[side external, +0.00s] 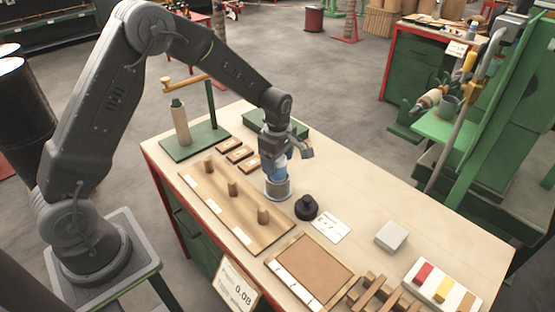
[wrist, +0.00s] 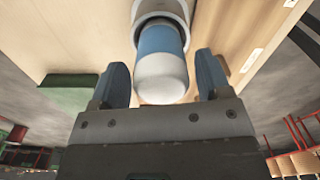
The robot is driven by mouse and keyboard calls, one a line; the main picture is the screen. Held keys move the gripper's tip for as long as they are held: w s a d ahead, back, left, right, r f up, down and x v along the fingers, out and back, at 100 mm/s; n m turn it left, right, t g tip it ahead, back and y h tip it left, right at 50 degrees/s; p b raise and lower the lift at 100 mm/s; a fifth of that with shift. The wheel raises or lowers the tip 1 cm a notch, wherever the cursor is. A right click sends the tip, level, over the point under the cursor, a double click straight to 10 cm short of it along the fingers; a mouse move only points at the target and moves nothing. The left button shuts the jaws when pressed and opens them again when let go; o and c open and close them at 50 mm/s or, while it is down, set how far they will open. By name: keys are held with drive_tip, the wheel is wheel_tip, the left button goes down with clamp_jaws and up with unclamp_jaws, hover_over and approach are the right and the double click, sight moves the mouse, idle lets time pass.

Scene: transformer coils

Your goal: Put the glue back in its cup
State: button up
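The glue (wrist: 162,58) is a blue bottle with a rounded white end, seen close up in the wrist view. Its far end sits inside the rim of a pale grey cup (wrist: 148,8). In the side external view the blue glue (side external: 279,171) stands in the grey cup (side external: 278,189) on the table, and looks upright. My gripper (wrist: 163,80) is open, with one finger on each side of the glue and narrow gaps showing. In the side external view my gripper (side external: 281,152) is right above the cup and partly hides the glue's top.
A black round knob-like object (side external: 306,208) stands close to the cup, beside a white card (side external: 331,228). A wooden board with pegs (side external: 230,200) lies to the left. A green base with a post (side external: 195,141) is farther back. A grey block (side external: 391,236) sits right.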

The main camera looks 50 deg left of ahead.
drive_tip(key=shift+o, duration=0.6)
wheel_tip(320, 180, up, 14)
idle(0.9)
drive_tip(key=s+d+r+m+t, duration=0.1)
drive_tip(key=s+r+m+t, duration=0.1)
drive_tip(key=s+r+m, duration=0.4)
drive_tip(key=s+d+r+m+t, duration=0.1)
drive_tip(key=s+m, duration=0.6)
drive_tip(key=s, duration=0.3)
drive_tip(key=s+d+r+m+t, duration=0.1)
drive_tip(key=s+m+t, duration=0.1)
drive_tip(key=s+m, duration=0.5)
drive_tip(key=s, duration=0.3)
drive_tip(key=shift+d+t, duration=0.25)
drive_tip(key=shift+t, duration=0.05)
